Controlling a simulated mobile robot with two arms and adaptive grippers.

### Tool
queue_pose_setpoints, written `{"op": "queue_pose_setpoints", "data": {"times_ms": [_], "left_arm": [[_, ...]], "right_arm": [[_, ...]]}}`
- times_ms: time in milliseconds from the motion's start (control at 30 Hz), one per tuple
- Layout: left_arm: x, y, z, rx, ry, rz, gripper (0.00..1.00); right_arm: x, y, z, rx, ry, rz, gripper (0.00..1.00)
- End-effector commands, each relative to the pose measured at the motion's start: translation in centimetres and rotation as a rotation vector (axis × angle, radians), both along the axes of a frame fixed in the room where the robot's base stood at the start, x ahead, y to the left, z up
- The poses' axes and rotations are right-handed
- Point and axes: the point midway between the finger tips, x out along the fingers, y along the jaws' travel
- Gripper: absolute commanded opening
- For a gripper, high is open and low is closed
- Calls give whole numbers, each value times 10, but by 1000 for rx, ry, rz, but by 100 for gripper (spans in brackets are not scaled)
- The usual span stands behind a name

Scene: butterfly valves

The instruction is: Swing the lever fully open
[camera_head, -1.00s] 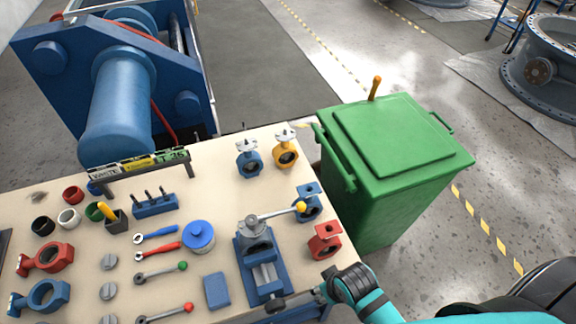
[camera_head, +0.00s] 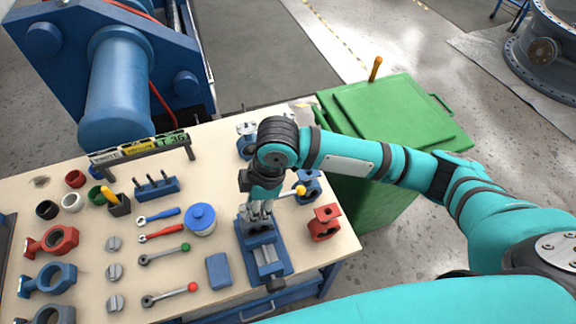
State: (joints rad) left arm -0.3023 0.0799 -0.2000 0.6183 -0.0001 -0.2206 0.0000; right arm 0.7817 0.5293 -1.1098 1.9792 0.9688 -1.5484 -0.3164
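The lever is a short metal handle with a yellow knob (camera_head: 300,190). It points right from a valve clamped in the blue vise (camera_head: 265,255) on the bench. My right arm reaches in from the right. Its gripper (camera_head: 261,208) points down over the valve at the lever's hub end, to the left of the knob. The wrist and fingers hide the hub and most of the handle. I cannot tell whether the fingers touch the lever or how wide they are. My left gripper is not in view.
A red valve (camera_head: 324,222) and a blue valve (camera_head: 309,187) stand right of the vise. A blue round container (camera_head: 202,219), a blue block (camera_head: 219,270) and loose levers lie left. A green bin (camera_head: 400,115) stands beyond the bench's right edge, under my arm.

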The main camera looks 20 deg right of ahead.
Motion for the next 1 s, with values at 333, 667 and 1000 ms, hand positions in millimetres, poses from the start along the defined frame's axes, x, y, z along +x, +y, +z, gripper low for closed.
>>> {"op": "queue_pose_setpoints", "data": {"times_ms": [333, 667, 1000], "left_arm": [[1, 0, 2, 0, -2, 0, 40], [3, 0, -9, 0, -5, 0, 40], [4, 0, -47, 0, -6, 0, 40]], "right_arm": [[39, -83, 37, -242, 56, 74, 33], [41, -89, 30, -255, 65, 75, 33], [41, -88, -3, -253, 64, 74, 33]]}}
